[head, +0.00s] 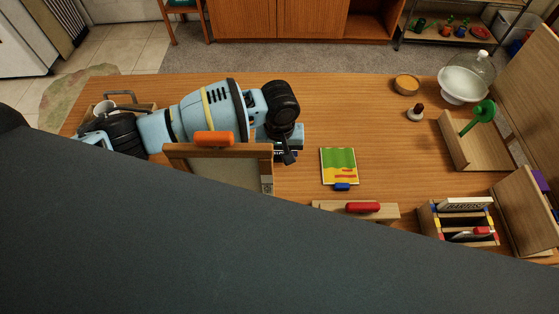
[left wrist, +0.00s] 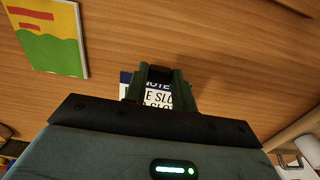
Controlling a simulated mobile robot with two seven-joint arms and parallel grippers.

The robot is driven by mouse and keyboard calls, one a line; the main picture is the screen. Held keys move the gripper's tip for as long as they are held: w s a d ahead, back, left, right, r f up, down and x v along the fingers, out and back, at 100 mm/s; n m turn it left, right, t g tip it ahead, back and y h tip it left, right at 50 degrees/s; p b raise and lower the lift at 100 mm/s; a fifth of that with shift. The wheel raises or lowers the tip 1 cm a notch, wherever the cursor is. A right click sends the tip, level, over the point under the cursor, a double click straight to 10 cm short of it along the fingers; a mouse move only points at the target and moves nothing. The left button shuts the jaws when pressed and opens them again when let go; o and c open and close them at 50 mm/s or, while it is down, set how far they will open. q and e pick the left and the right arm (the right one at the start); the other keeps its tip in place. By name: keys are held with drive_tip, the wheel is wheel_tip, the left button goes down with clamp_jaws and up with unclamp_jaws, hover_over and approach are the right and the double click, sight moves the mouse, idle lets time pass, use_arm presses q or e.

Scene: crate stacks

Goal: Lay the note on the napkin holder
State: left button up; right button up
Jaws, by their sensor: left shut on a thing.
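My left gripper (head: 287,157) reaches in from the left over the middle of the table, pointing down. In the left wrist view its fingers (left wrist: 159,80) are shut on a note (left wrist: 160,97), a white card with a dark blue band and printed words, partly hidden by the fingers. No holder is plainly labelled as the napkin holder. A compartmented wooden holder (head: 428,222) with white cards stands at the right front, apart from my gripper; I cannot tell whether it is the napkin holder. My right gripper is out of view.
A green, yellow and red card (head: 340,162) lies just right of my gripper. A red-handled wooden piece (head: 328,208) is in front. A wooden frame (head: 222,172) with an orange handle stands nearby. A white bowl (head: 463,88) and green post (head: 480,118) stand right. The back middle is clear.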

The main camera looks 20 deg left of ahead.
use_arm(q)
wheel_tip(320, 180, down, 4)
drive_tip(key=shift+s, duration=0.1)
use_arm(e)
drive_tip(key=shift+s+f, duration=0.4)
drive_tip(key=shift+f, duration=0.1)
use_arm(q)
drive_tip(key=shift+f, duration=0.15)
drive_tip(key=o, duration=0.9)
drive_tip(key=shift+o, duration=0.2)
